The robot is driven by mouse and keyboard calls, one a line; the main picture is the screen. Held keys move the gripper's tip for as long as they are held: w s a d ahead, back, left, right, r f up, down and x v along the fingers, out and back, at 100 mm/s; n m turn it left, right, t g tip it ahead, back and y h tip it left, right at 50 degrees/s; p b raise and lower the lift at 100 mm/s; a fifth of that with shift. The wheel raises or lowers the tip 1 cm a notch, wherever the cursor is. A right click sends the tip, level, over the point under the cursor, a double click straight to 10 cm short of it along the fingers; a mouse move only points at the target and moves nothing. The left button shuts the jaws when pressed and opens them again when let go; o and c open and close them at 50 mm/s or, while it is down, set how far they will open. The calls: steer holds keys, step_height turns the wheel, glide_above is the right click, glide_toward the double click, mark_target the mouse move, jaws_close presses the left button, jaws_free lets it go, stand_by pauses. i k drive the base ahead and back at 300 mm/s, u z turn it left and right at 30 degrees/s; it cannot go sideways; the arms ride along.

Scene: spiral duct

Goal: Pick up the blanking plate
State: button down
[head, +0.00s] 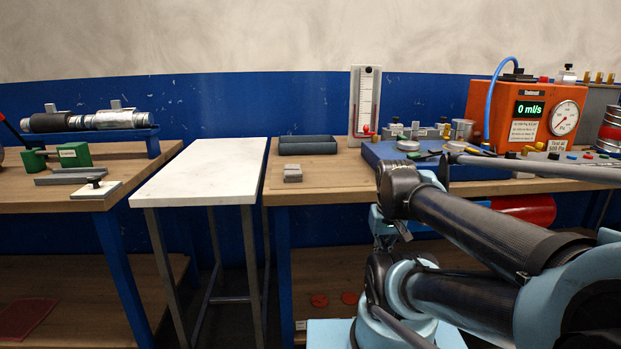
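A pale, flat square plate with a dark knob on top (96,188) lies near the front right corner of the left wooden bench. It looks like the blanking plate, though no label on it can be read. My arm (470,222) is folded across the lower right of the head view, well to the right of this plate and apart from it. My gripper's fingertips cannot be made out among the arm links, so its opening is hidden. Nothing held can be seen.
Grey bars (80,175) and a green block (74,154) lie close behind the plate. A white-topped table (205,170) stands clear between the benches. The right bench holds a grey tray (307,145), small grey blocks (292,173) and an orange meter (520,115).

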mark_target(459, 146)
steer(key=z, duration=1.5)
steer(key=i, duration=0.5)
steer(key=u, duration=0.65)
